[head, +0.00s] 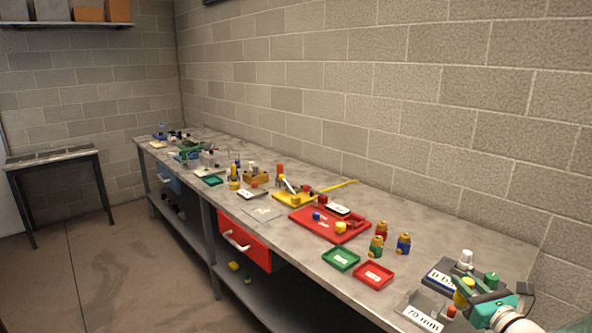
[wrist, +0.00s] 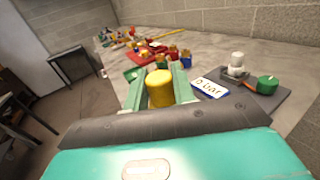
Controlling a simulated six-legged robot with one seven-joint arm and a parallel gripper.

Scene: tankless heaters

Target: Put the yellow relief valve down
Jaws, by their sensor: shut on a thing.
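The yellow relief valve (wrist: 159,88) is a short yellow cylinder. It sits between the green fingers of my gripper (wrist: 160,92) in the wrist view, and the gripper is shut on it. In the head view the yellow valve (head: 463,292) and my gripper (head: 466,290) are at the lower right, over the near end of the bench (head: 480,240). I cannot tell whether the valve's underside touches anything. A dark board labelled "0 bar" (wrist: 212,88) is just right of the gripper, with a white-topped fitting (wrist: 236,65) and a green-capped one (wrist: 266,84) on it.
A grey tray marked "70 mm" (head: 421,318) with a red-topped piece (head: 451,311) lies at the front edge. Green (head: 341,259) and red (head: 373,274) trays are farther left. Several coloured valves stand behind them, including a blue one (head: 403,243). An open red drawer (head: 244,243) juts out. Bare bench lies by the wall.

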